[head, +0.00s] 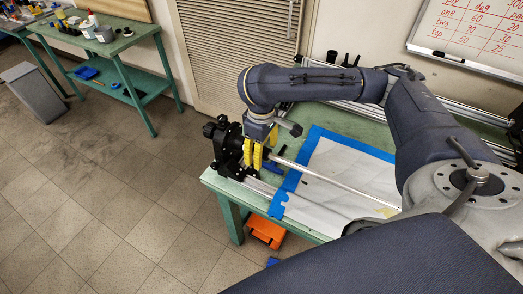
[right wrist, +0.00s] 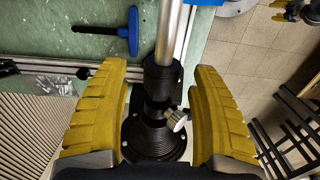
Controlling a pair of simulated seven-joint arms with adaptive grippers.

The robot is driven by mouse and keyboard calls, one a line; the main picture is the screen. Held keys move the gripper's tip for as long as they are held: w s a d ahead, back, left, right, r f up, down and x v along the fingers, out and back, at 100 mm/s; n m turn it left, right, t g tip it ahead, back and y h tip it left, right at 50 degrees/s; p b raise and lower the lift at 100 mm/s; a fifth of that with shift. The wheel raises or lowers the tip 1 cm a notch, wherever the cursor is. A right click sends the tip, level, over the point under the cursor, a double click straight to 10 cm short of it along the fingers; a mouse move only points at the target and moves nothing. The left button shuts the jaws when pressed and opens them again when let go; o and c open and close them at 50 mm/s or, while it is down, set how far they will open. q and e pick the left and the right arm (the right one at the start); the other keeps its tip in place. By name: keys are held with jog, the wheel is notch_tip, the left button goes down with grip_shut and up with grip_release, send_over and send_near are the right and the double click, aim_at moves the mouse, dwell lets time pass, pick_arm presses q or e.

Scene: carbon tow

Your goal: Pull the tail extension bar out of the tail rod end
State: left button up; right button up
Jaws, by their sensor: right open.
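A long silver bar (head: 335,183) runs above the green bench towards a black tail fixture (head: 226,145) at its left end. In the right wrist view the bar (right wrist: 172,35) enters a black collar (right wrist: 160,78), in line with a ribbed black cone (right wrist: 155,138) with a small silver knob (right wrist: 175,119). I cannot tell exactly where the extension bar and rod end meet. My right gripper (head: 256,165) is open, its yellow fingers on either side of the collar and cone (right wrist: 158,85), with gaps on both sides.
A blue T-handle tool (right wrist: 132,30) lies on the bench beside the collar. White sheet (head: 345,165) with blue tape edges lies under the bar. A metal rail (head: 262,187) runs along the bench. An orange case (head: 265,231) is below. Open floor lies left.

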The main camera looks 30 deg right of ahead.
aim_at(281, 158)
jog(key=shift+c, duration=0.4)
grip_shut()
dwell(0.4)
jog(key=shift+s+d, duration=0.15)
jog(key=shift+s, duration=0.1)
jog(key=shift+s+d, duration=0.5)
jog(key=shift+s, duration=0.5)
dwell(0.5)
jog(key=shift+s+d, duration=0.4)
jog(key=shift+s, duration=0.25)
jog(key=shift+s+d, duration=0.35)
jog(key=shift+s, duration=0.25)
jog(key=shift+s+d, duration=0.1)
